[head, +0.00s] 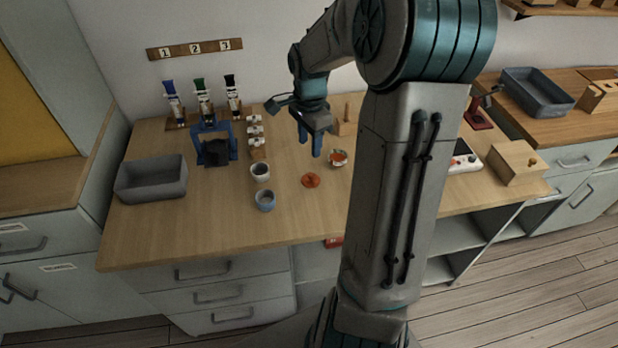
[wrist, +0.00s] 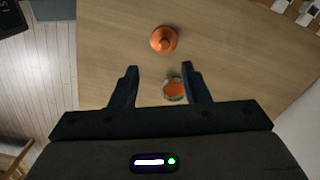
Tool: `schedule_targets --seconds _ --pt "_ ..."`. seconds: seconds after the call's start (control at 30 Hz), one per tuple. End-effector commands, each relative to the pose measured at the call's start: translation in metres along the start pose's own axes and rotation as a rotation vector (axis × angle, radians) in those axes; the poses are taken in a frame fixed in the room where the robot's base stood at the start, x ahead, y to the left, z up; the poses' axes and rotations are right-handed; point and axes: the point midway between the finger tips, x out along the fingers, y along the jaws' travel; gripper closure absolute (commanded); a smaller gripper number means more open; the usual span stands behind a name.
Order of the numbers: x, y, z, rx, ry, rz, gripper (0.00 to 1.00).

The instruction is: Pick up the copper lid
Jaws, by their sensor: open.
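The copper lid (head: 311,180) is a small orange-brown disc lying on the wooden table. In the wrist view the lid (wrist: 164,39) shows a raised knob at its centre and sits beyond my fingertips. My gripper (head: 311,146) is open and empty, pointing down above the table, up and slightly behind the lid in the head view. In the wrist view its two fingers (wrist: 158,72) are spread apart. A small round pot with orange contents (head: 338,158) stands to the right of the lid; in the wrist view it (wrist: 174,89) appears between my fingers, below them.
Two small cups (head: 260,171) (head: 265,200) stand left of the lid. A grey tray (head: 151,178), a blue stand (head: 213,146) and paint tubes (head: 203,101) are further left. A wooden box (head: 517,163) is at the right. The table (head: 230,222) is clear in front of the lid.

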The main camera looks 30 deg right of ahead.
Motion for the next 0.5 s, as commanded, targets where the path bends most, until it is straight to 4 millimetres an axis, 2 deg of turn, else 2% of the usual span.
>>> schedule_targets --seconds 0.1,0.23,0.5 --pt "0.026 0.001 0.001 -0.002 -0.004 0.005 0.58" --pt "0.05 0.001 0.0 -0.003 -0.003 0.004 0.58" --pt "0.069 0.0 0.0 -0.004 -0.001 0.002 0.58"
